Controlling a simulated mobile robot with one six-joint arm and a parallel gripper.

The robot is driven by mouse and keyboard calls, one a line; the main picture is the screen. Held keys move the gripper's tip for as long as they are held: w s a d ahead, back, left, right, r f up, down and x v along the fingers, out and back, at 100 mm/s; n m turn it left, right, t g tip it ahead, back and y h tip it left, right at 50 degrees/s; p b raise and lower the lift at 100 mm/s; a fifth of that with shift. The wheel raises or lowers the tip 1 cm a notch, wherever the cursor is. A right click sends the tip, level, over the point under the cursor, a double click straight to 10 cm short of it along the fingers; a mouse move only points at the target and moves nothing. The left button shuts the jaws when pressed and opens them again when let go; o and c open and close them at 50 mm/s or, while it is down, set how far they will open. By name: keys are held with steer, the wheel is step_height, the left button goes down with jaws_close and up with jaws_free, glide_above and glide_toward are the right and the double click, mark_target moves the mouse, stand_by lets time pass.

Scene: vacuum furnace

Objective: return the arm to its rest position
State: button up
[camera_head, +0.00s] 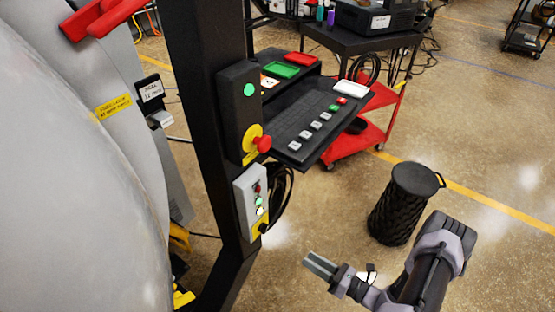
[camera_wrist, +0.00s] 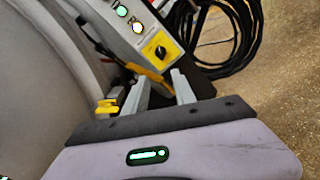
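My arm (camera_head: 435,265) reaches in from the lower right of the head view, bent, with its wrist low above the floor. My gripper (camera_head: 320,264) points left toward the foot of the black post (camera_head: 195,90). It is apart from the post and the grey control box on it. In the wrist view the two grey fingers of my gripper (camera_wrist: 160,76) stand apart with nothing held between them. A grey box with a yellow switch plate (camera_wrist: 157,48) shows beyond the fingertips.
The large grey furnace body (camera_head: 70,180) fills the left side. A black emergency-stop panel (camera_head: 240,110) and the grey control box (camera_head: 251,200) are on the post. A black keypad console (camera_head: 300,125) juts right. A black ribbed bin (camera_head: 400,205) stands close behind my arm. Floor at right is open.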

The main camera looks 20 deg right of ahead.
steer(key=w+a+r+n+g, duration=0.1)
steer(key=a+r+n+g, duration=0.55)
steer(key=r, duration=0.65)
steer(key=a+r+n+g, duration=0.3)
steer(key=r+n+g, duration=0.4)
steer(key=r+n, duration=0.45)
steer(key=s+a+r+n+t+h, duration=0.2)
steer(key=s+r+n+h, duration=0.2)
steer(key=s+r+n, duration=0.2)
steer(key=s+a+r+n+t+h, duration=0.2)
steer(key=s+r+n, duration=0.4)
steer(key=r, duration=0.5)
steer(key=t+h, duration=0.1)
steer(key=h, duration=0.1)
steer(key=shift+a+r+h, duration=0.25)
steer(key=shift+a+h, duration=0.05)
steer(key=shift+h, duration=0.1)
